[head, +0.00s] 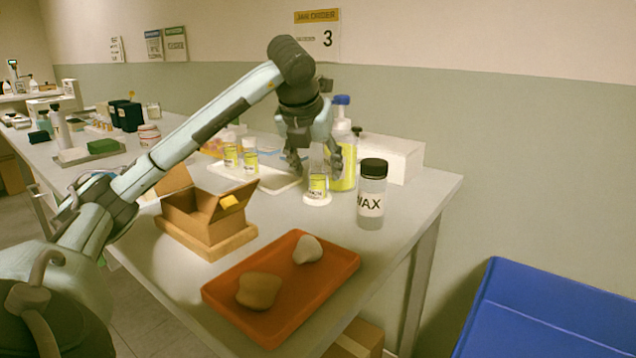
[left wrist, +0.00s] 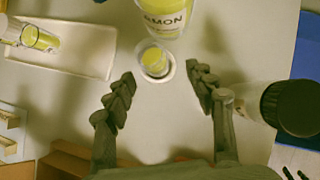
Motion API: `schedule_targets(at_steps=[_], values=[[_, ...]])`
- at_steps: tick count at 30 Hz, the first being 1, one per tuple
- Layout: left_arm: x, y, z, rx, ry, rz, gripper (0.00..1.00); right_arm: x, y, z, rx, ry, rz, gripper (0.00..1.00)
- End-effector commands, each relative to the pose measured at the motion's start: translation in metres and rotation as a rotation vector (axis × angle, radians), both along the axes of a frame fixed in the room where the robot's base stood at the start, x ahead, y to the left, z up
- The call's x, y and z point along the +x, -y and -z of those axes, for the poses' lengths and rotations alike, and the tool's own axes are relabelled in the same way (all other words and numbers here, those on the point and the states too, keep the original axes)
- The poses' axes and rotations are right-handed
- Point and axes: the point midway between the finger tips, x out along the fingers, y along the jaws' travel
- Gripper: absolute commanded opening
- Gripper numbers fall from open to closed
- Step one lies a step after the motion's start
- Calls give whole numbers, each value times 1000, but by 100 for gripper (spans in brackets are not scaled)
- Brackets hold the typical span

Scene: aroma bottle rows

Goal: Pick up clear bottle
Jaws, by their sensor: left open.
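A small clear bottle with yellow contents (head: 318,184) stands upright on a round white coaster (head: 317,200) near the table's right end. In the left wrist view the bottle (left wrist: 154,61) shows from above, just beyond the fingertips and between their lines. My left gripper (head: 316,166) is open and empty, above and behind this bottle in the head view; its spread fingers (left wrist: 162,76) show in the wrist view. More small yellow-filled bottles (head: 231,156) stand on a white tray (head: 279,182) to the left. My right gripper is not in view.
A black-lidded WAX jar (head: 371,204) is close on the right. A cardboard box (head: 207,222) and an orange tray with two stones (head: 329,276) are in front.

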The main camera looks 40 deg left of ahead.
Motion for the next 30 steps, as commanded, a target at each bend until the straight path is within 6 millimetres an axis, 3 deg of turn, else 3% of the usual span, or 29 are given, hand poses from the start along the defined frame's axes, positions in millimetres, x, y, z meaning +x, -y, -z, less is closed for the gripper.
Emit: schedule_targets(at_steps=[9, 18, 30], values=[[19, -17, 35, 0, -2, -1, 55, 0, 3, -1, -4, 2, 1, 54], [21, -18, 39, 0, 0, 1, 54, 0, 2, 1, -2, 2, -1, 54], [21, -18, 38, 0, 0, 1, 4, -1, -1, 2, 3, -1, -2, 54]])
